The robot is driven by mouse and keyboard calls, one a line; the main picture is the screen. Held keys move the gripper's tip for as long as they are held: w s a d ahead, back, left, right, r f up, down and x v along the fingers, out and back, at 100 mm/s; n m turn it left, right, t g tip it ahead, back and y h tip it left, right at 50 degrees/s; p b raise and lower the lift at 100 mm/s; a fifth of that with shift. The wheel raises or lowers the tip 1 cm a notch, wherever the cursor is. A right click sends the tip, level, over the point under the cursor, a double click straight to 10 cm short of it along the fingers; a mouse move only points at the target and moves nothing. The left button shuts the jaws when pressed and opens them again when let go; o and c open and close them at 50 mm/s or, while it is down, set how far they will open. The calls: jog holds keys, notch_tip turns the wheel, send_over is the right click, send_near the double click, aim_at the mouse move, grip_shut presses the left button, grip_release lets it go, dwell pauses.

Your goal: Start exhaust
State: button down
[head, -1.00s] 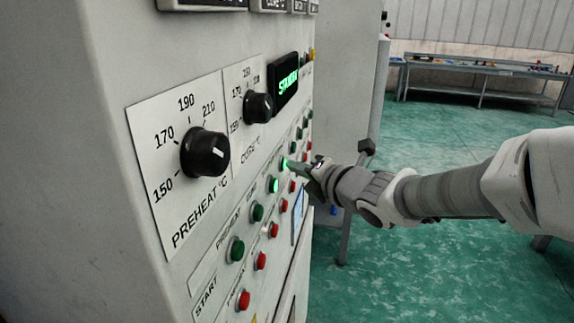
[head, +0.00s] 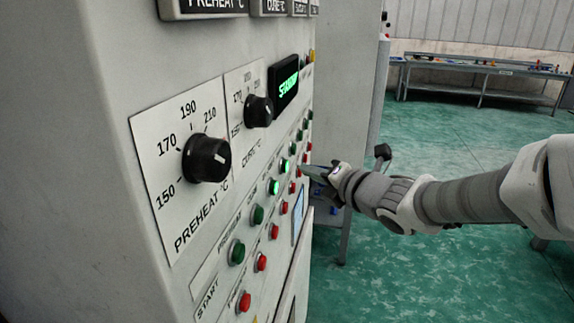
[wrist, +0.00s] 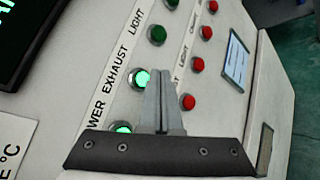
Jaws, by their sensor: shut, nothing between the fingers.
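The exhaust button is a round green push button, lit bright green, in the panel's green row (head: 285,166). In the wrist view the exhaust button (wrist: 140,79) glows beside the label EXHAUST (wrist: 118,66). Below it, the button (wrist: 122,127) by the partly hidden label ending in WER is also lit. The green light button (wrist: 157,34) above is dark. My gripper (head: 306,171) is shut and empty, with its tips a little to the right of the exhaust button and seemingly clear of the panel. Its fingers also show in the wrist view (wrist: 165,95).
A row of red buttons (head: 245,301) runs beside the green row. Two black dials, PREHEAT (head: 207,158) and CURE (head: 259,109), and a green-lit display (head: 284,82) sit on the panel. A workbench (head: 480,75) stands far behind. The floor to the right is open.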

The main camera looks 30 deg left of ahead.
jog(key=d, duration=0.2)
jog(key=w+d, duration=0.1)
jog(key=shift+w+d+p, duration=0.1)
jog(key=shift+d+p, duration=0.25)
jog(key=shift+p, duration=0.05)
dwell(0.5)
jog(key=d+r+m+t+h, duration=0.2)
jog(key=d+m+t+h, duration=0.3)
jog(key=d+m+h, duration=1.2)
jog(key=s+d+f+m+g+y, duration=0.1)
jog(key=s+d+m+g, duration=0.1)
jog(key=s+d+m, duration=0.55)
jog(key=s+d+f+m+g+y, duration=0.1)
jog(key=s+d+m, duration=0.3)
jog(key=d, duration=0.7)
jog(key=s+d+f+m+g+y, duration=0.1)
jog(key=s+f+m+g, duration=0.2)
jog(key=s+m, duration=0.5)
jog(key=shift+s+d, duration=0.2)
jog(key=shift+s, duration=0.8)
